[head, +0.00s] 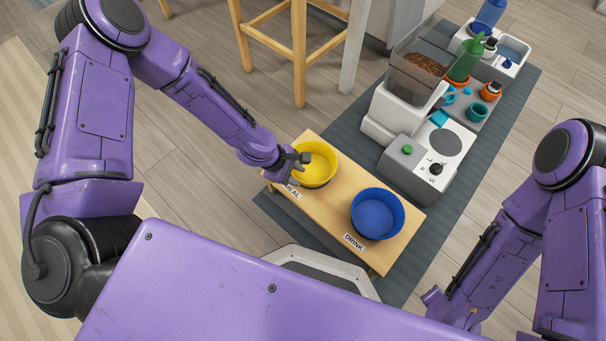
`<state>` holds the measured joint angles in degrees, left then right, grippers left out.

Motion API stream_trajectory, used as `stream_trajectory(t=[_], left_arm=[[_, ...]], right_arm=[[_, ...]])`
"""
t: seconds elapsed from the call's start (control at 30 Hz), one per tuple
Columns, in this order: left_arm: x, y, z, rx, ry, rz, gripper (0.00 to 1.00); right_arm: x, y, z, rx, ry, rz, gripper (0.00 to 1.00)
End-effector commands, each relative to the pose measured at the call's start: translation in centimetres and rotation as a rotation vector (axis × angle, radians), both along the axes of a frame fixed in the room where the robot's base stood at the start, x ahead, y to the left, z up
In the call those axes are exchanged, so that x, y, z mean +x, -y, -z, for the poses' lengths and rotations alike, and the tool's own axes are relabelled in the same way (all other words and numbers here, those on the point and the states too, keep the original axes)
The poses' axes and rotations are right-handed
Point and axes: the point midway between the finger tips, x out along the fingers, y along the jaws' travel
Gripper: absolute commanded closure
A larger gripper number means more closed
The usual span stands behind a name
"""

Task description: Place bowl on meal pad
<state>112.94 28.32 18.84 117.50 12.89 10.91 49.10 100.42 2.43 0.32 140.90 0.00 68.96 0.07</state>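A yellow bowl (318,165) sits upright at the far-left end of a low wooden stand (338,205), behind the label MEAL (293,192). A separate meal pad under it cannot be made out. A blue bowl (377,214) stands to its right, behind the label DRINK (354,242). My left gripper (301,166) is at the left rim of the yellow bowl, with a dark fingertip over the rim. Whether its fingers are closed on the rim is too small to tell. My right arm is at the lower right, and its gripper does not show.
A grey and white feeder (408,120) with a clear hopper of kibble stands behind the bowls on a dark mat (497,130). A tray with a green bottle (466,62) and small cups is beyond it. Wooden stool legs (299,60) stand at the back.

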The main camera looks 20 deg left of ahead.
Motion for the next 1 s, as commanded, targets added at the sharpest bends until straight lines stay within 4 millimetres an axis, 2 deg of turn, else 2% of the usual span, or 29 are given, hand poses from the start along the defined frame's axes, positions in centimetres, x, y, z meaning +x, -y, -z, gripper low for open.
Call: stream_trajectory(t=[0.03,0.2,0.33,0.57,0.67,0.73,0.8,0.9,1.0], left_arm=[[-0.2,-0.5,-2.0,-0.002,0.001,-0.002,0.65],[-0.9,-1.7,-4.5,-0.001,0.001,-0.003,0.65],[-1.2,-2.1,-5.1,0.000,0.000,-0.001,0.65],[-1.4,-2.2,-4.9,0.006,-0.001,0.004,0.65],[-4.4,-3.3,-2.6,0.119,0.000,0.083,0.65],[-8.6,-5.4,0.0,0.289,0.011,0.220,0.65],[-12.9,-8.2,1.5,0.474,0.031,0.398,0.65],[-17.3,-11.9,1.7,0.688,0.062,0.641,0.65],[-19.3,-14.1,0.9,0.817,0.086,0.799,0.65]], right_arm=[[0.1,0.0,-1.5,-0.001,0.001,-0.001,0.57],[0.2,0.1,-2.8,-0.004,0.002,-0.003,0.57],[0.2,0.2,-3.0,-0.005,0.002,-0.004,0.57],[0.2,0.2,-2.9,-0.005,0.002,-0.004,0.57],[0.2,0.2,-2.9,-0.005,0.002,-0.004,0.57],[0.2,0.2,-2.9,-0.005,0.002,-0.004,0.57],[0.2,0.2,-2.9,-0.005,0.002,-0.004,0.57],[0.2,0.2,-2.9,-0.005,0.002,-0.004,0.57],[0.2,0.2,-2.9,-0.005,0.002,-0.004,0.57]])
